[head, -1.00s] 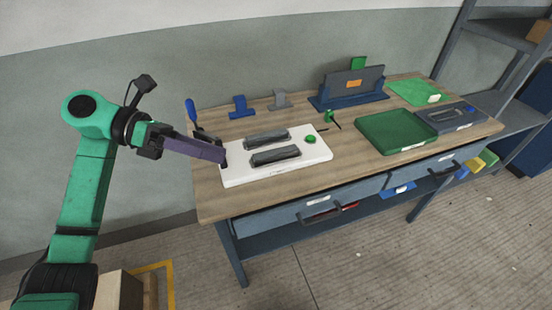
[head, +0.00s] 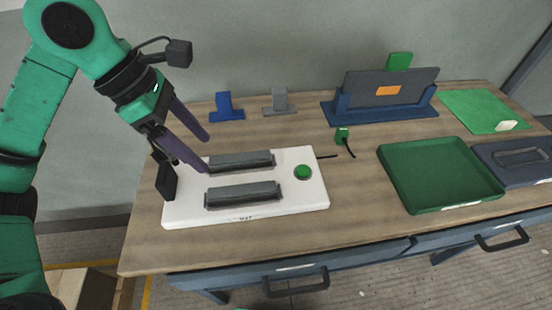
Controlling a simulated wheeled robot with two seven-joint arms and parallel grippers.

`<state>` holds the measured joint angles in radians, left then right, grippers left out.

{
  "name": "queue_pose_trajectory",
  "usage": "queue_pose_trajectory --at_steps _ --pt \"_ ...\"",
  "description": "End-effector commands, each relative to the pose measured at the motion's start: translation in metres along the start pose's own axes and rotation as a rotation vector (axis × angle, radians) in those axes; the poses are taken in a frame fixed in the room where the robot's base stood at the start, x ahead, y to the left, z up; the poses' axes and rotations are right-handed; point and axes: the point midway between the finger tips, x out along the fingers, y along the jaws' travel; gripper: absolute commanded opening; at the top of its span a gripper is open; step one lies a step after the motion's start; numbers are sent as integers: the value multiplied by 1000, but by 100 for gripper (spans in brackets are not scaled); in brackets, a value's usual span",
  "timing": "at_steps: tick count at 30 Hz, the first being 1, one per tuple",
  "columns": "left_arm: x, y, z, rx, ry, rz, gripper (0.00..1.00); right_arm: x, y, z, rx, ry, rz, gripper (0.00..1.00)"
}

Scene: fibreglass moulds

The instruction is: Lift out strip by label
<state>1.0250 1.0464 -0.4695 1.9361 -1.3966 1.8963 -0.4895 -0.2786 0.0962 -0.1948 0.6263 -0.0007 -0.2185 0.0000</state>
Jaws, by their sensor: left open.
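A white board (head: 285,213) lies on the bench with two long dark grey strips on it, a rear one (head: 243,160) and a front one (head: 243,194). Small dark writing (head: 244,219) is on the board's front edge, too small to read surely. A green round button (head: 302,171) sits on the board's right part. My left gripper (head: 206,154) reaches in from the upper left with its two purple fingers apart and nothing between them. Its fingertips are by the left end of the rear strip; I cannot tell whether they touch it. My right gripper is out of view.
A black upright piece (head: 166,179) is at the board's left edge. A blue rack (head: 382,112) holds a grey panel with an orange label.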

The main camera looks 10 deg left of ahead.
Motion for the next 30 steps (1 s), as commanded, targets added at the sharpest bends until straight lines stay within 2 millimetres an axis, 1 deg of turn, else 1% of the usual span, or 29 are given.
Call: queue_pose_trajectory --at_steps 2,4,9,12,14,17,20,22,25,30 --pt "4 0 0 -1 1 0 72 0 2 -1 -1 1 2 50" --pt "15 0 -1 -2 3 -3 72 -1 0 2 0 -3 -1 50" --pt "58 -1 0 -1 2 -7 72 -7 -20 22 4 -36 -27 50" --pt "80 -1 1 0 0 -6 72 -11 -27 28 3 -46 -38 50" --pt "88 -1 1 0 0 -4 72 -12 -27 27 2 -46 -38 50" --pt "100 -1 2 -1 -1 -5 72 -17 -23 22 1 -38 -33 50" --pt "117 -2 3 -1 -1 -7 72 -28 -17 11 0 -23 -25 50" --pt "132 -1 3 -1 -1 -6 72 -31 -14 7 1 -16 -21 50" --pt "144 0 2 -1 -1 -2 72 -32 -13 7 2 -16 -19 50" --pt "146 0 1 -1 -1 0 72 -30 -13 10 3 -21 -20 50"
